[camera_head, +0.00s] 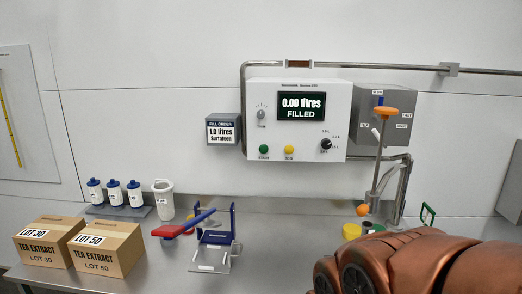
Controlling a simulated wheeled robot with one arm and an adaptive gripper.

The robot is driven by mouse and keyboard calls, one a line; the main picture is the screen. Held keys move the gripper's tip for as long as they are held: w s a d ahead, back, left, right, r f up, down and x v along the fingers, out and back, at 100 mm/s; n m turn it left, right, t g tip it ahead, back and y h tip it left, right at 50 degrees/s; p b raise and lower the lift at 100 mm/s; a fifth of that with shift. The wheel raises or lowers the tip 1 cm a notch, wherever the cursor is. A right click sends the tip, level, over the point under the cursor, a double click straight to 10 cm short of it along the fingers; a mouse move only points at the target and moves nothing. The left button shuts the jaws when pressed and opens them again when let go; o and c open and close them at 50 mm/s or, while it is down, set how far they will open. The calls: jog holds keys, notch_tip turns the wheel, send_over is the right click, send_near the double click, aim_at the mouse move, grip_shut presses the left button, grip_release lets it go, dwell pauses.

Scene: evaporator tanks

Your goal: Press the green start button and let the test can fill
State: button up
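The green button (263,149) is on the lower left of the white control panel (240,125) on the wall. A yellow button (289,149) sits right of it. The panel's display (302,107) reads "0.00 litres FILLED". A white open-topped jug (163,199) stands on the counter; I cannot tell whether it is the test can. A green-handled item (427,215) stands at the right, partly hidden by my copper-coloured arm. My arm fills the lower right corner; my gripper's fingers do not show, and nothing of mine touches the green button.
A black selector knob (326,144) and a grey knob (261,114) are on the panel. A fill order sign (223,130) reads 1.0 litres. A pipe with orange fittings (386,112) rises at right. Two boxes (105,248), white bottles (115,194) and a blue-red stand (216,238) occupy the counter.

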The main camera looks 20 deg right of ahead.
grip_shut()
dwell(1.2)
